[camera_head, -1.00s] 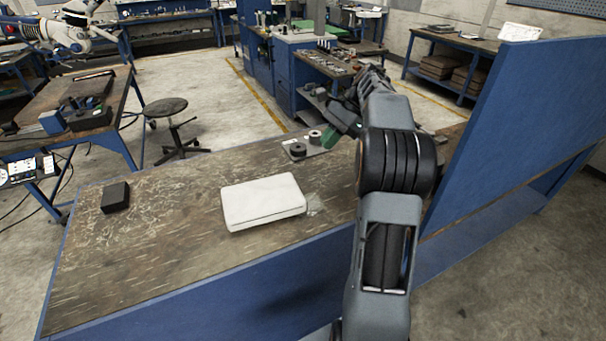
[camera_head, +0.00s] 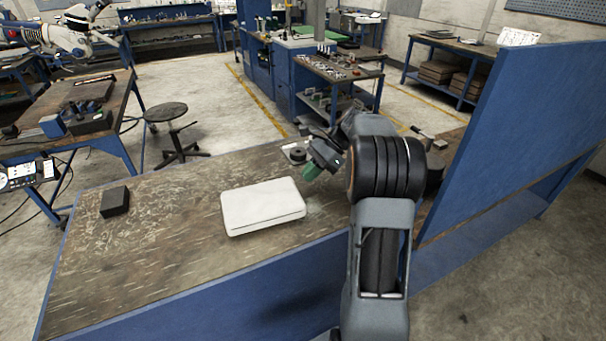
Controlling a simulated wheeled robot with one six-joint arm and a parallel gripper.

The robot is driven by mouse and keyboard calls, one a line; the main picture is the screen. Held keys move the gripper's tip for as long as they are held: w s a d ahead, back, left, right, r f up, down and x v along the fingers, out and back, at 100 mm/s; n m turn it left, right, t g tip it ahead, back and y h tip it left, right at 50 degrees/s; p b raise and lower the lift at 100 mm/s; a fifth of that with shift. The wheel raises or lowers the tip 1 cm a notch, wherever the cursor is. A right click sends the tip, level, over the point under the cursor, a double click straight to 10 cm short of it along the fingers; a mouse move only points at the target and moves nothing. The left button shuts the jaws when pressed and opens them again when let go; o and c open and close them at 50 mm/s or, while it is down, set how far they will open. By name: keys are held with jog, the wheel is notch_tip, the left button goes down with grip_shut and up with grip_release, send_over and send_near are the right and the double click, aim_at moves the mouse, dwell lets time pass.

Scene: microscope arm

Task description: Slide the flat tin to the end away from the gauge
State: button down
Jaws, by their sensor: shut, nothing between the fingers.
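The flat tin (camera_head: 262,206) is a white, shallow box with rounded corners, lying flat on the worn bench top (camera_head: 170,250) near its middle. My gripper (camera_head: 310,172), with green on it, is just beyond and right of the tin's far right corner, seemingly apart from it. It is shut and empty. My arm crosses the right part of the bench and hides some of it. A grey plate with dark round parts (camera_head: 296,153) sits at the bench's far edge, partly behind my gripper. I cannot tell which thing is the gauge.
A black block (camera_head: 115,201) sits near the bench's left end. The bench between it and the tin is clear. A tall blue panel (camera_head: 520,140) stands on the right. A dark object (camera_head: 435,165) with a handle shows partly behind my arm. A stool (camera_head: 168,115) stands beyond the bench.

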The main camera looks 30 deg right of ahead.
jog(key=shift+a, duration=1.15)
